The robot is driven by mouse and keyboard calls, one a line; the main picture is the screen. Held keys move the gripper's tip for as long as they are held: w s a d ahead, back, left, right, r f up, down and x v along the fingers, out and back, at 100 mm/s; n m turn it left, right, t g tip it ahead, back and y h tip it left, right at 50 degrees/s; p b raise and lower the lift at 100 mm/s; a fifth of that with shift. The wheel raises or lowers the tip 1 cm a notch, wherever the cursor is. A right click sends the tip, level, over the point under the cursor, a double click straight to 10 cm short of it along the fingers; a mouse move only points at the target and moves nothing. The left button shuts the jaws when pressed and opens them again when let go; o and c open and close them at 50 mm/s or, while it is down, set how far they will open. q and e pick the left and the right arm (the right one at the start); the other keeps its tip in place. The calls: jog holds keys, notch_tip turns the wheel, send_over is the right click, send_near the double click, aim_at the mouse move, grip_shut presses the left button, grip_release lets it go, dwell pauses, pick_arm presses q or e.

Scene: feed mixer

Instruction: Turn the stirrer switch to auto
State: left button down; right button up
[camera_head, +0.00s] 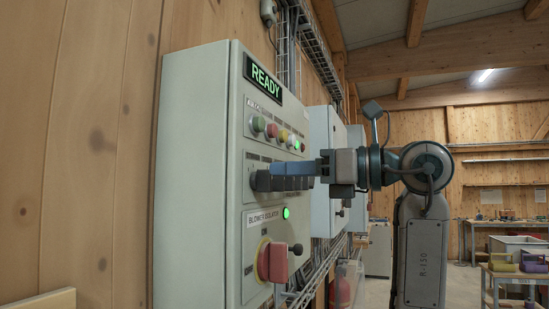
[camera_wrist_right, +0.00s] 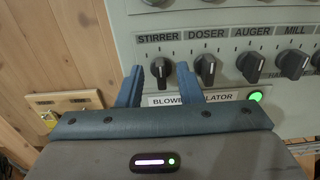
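The stirrer switch is a black knob (camera_wrist_right: 161,69) under the STIRRER label, at the left end of a row of knobs on the grey control panel (camera_head: 192,180). Its handle looks close to upright in the right wrist view. My right gripper (camera_wrist_right: 160,72) is open, with one blue finger on each side of this knob and visible gaps to it. In the head view my right gripper (camera_head: 272,178) reaches in from the right to the knob row and its fingers hide most of the knobs. My left gripper is not in view.
Close right of the stirrer knob is the doser knob (camera_wrist_right: 205,67), near my right finger, then the auger knob (camera_wrist_right: 250,65) and mill knob (camera_wrist_right: 293,63). Below is a red blower isolator handle (camera_head: 273,262). Coloured buttons (camera_head: 271,131) and a READY display (camera_head: 264,79) sit above.

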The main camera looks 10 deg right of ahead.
aim_at(264, 181)
jog(key=shift+p+x, duration=0.35)
jog(key=shift+x, duration=0.7)
jog(key=shift+w+a, duration=0.25)
jog(key=shift+a, duration=0.2)
grip_shut()
